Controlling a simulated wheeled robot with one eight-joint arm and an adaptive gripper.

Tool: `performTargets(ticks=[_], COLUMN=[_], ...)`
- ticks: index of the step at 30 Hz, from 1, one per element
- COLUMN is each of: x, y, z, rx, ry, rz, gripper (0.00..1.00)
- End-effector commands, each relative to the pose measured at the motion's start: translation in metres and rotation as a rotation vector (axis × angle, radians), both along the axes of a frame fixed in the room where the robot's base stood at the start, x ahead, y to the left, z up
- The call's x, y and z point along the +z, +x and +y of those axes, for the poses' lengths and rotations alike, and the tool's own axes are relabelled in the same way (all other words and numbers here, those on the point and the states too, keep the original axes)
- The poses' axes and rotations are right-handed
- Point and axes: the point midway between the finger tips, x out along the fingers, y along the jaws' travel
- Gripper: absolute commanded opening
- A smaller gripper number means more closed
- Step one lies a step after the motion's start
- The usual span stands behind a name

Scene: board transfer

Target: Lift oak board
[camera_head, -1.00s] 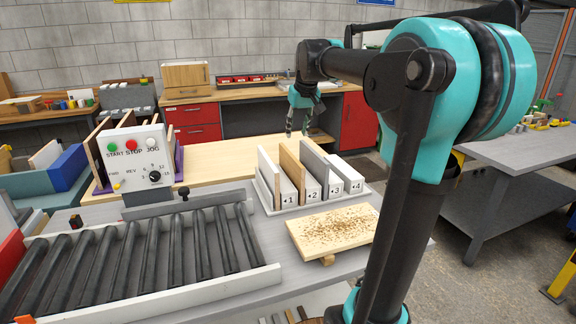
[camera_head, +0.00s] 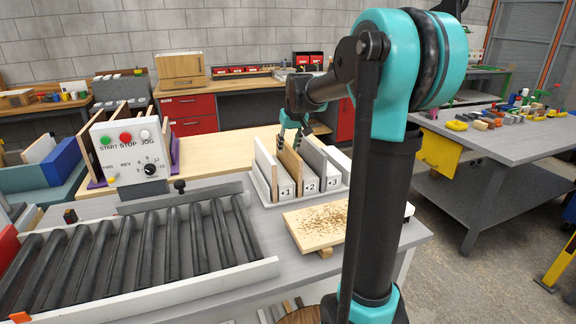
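The tan wooden board, which looks like oak, (camera_head: 290,161) stands upright in slot 2 of a light rack (camera_head: 262,189). A pale board (camera_head: 265,163) stands in slot 1 and a grey board (camera_head: 311,158) in slot 3. My gripper (camera_head: 288,144) points down at the far top end of the tan board. Its two dark fingers look apart, one on each side of the board's top edge. Whether they touch the board is too small to tell.
A roller conveyor (camera_head: 140,250) and a START/STOP control box (camera_head: 128,152) are left of the rack. A speckled wooden board (camera_head: 317,222) lies in front of it. My arm hides part of the rack's right end. A cluttered grey bench (camera_head: 490,145) stands at right.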

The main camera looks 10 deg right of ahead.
Motion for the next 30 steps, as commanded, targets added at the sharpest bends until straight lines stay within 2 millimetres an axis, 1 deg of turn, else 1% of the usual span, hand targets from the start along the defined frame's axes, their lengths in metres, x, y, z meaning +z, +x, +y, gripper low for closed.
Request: performTargets(ticks=[7, 11, 14, 20, 27, 29, 30], x=[-0.030, -0.042, -0.046, -0.046, -0.046, -0.046, -0.046], y=[0.014, 0.019, 0.021, 0.021, 0.021, 0.021, 0.021], z=[0.003, 0.004, 0.004, 0.004, 0.004, 0.004, 0.004], rx=[0.000, 0.000, 0.000, 0.000, 0.000, 0.000, 0.000], ry=[0.000, 0.000, 0.000, 0.000, 0.000, 0.000, 0.000], rz=[0.000, 0.000, 0.000, 0.000, 0.000, 0.000, 0.000], gripper=[0.38, 0.38, 0.38, 0.38, 0.08, 0.01, 0.00])
